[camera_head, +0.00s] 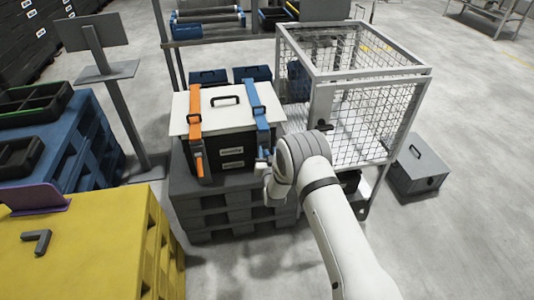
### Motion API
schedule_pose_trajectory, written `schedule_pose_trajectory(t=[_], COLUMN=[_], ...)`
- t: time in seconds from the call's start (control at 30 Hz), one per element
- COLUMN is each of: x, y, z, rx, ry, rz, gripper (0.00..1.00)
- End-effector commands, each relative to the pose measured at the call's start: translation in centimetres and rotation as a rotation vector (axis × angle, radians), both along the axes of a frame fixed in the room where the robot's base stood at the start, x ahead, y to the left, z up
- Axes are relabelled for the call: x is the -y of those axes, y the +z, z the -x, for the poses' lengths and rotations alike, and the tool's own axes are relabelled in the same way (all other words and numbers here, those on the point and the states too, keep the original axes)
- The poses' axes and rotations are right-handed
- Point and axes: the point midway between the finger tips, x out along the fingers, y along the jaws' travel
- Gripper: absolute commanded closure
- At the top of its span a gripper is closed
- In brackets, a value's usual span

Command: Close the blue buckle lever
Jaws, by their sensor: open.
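A black case with a white lid (223,105) stands on dark grey stacked pallets. A blue strap (250,93) crosses the right side of its lid, with a buckle (259,111) at the front top edge. A blue piece that looks like the buckle lever (262,153) shows low on the case front, beside my gripper. My gripper (264,164) is at the front right of the case, open, and partly hidden by my own wrist. I cannot tell whether it touches the lever. An orange strap (195,108) with its own orange lever (199,163) is on the left side.
A white wire-mesh cage (375,115) stands close on the right of the case. The grey pallets (215,207) are below. A grey box (417,168) sits on the floor at right. A yellow pallet stack (85,245) is at front left.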

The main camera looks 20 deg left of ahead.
Motion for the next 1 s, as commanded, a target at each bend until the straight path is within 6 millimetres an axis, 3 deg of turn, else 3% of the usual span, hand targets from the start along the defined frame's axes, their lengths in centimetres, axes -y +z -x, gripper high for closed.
schedule_pose_trajectory(t=[0.23,0.73,1.0], x=[-0.08,-0.14,-0.14], y=[0.00,0.00,-0.02], z=[-0.06,0.00,0.01], rx=[-0.001,-0.001,-0.001], ry=[0.001,0.001,0.001], rz=[0.000,0.000,0.000], gripper=[0.59,1.00,1.00])
